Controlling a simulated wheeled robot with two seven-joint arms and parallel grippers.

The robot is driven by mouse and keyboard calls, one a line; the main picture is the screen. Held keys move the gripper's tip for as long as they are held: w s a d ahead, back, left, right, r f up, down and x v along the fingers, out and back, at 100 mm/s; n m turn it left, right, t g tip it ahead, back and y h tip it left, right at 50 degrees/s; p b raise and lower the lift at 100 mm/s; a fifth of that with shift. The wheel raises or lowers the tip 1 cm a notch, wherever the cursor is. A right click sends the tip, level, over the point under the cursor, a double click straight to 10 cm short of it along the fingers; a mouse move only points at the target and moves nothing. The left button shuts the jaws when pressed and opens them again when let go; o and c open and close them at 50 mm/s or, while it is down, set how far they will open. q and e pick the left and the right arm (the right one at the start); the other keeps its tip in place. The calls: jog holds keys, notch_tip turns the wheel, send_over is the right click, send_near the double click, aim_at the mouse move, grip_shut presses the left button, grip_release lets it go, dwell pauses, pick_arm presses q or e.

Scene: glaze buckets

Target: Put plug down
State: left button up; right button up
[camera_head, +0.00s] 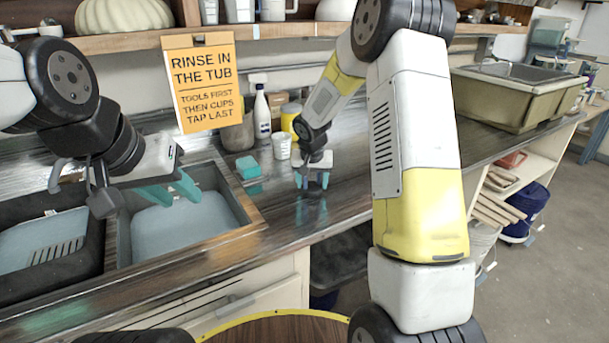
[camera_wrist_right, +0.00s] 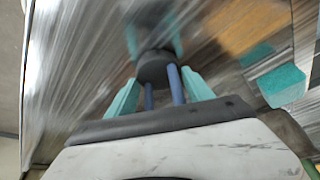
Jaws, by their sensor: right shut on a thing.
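My right gripper (camera_head: 312,184) is low over the dark counter, to the right of the sink. In the right wrist view its teal fingers (camera_wrist_right: 161,82) are shut on the plug (camera_wrist_right: 157,69), a dark round stopper with blue upright parts between the fingers. Whether the plug touches the counter is unclear. My left gripper (camera_head: 184,202) is open and empty above the right basin (camera_head: 205,232), which holds pale blue-grey water.
A teal sponge (camera_head: 247,167) lies between basin and right gripper; it also shows in the right wrist view (camera_wrist_right: 283,86). A white cup (camera_head: 281,146), spray bottle (camera_head: 262,113) and yellow jar (camera_head: 291,116) stand behind. The counter to the right is clear up to a beige tub (camera_head: 515,98).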

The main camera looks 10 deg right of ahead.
jog(key=o, duration=1.5)
jog(key=shift+f, duration=0.15)
jog(key=d+v, duration=0.1)
jog(key=v, duration=1.1)
jog(key=s+d+r, duration=0.1)
jog(key=s+r, duration=0.8)
jog(key=s, duration=0.3)
jog(key=s+n+y, duration=0.1)
jog(key=s, duration=0.4)
jog(key=s+r+n+t+y, duration=0.1)
jog(key=s, duration=0.5)
jog(key=s+y, duration=0.1)
jog(key=s, duration=0.5)
jog(key=shift+a+r+n+t, duration=0.25)
jog(key=shift+r+n+t, duration=0.05)
jog(key=shift+r+n, duration=0.1)
